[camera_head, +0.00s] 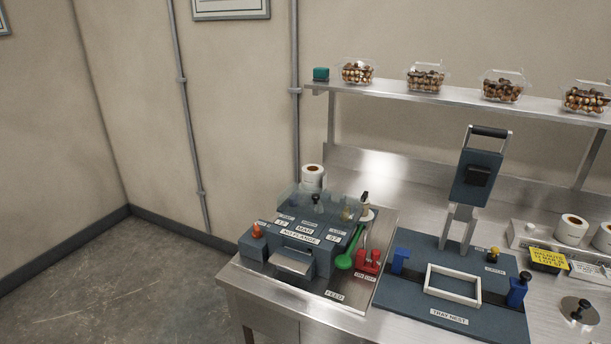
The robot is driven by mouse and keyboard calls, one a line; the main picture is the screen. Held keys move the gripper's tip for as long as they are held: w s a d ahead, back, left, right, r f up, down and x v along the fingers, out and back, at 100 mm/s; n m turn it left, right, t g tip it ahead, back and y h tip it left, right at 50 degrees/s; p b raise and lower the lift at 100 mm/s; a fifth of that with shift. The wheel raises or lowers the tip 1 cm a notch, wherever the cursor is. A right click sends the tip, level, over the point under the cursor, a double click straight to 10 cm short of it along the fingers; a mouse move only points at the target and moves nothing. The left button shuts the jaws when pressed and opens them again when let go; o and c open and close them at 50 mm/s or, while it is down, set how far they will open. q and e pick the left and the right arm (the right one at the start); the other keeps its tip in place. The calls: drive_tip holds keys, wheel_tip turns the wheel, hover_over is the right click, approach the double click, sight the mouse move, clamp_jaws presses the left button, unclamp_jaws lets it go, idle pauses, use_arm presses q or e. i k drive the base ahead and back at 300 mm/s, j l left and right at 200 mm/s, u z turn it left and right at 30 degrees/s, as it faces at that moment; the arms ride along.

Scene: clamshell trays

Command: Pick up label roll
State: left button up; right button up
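A white label roll (313,175) stands behind the dark blue-grey label machine (290,246) on the bench, partly hidden by the machine's clear cover. A second white label roll (571,229) stands in a metal holder on the right side of the bench. A third label roll (604,238) beside it is cut off by the right edge of the picture. Neither of my grippers is in view.
A press with an upright handle (477,178) and a blue tray-nest base (449,312) stand mid-bench. A metal shelf (450,98) above holds several clear clamshells. A green lever (344,261), red block (368,260) and round metal knob plate (577,308) sit on the bench.

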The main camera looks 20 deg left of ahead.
sight(312, 174)
drive_tip(key=i+j+z, duration=0.1)
drive_tip(key=j+z, duration=0.2)
drive_tip(key=j, duration=1.05)
drive_tip(key=j+z, duration=0.3)
drive_tip(key=j, duration=1.1)
drive_tip(key=i+j+z, duration=0.15)
drive_tip(key=j, duration=0.3)
drive_tip(key=j+z, duration=0.1)
drive_tip(key=j, duration=0.3)
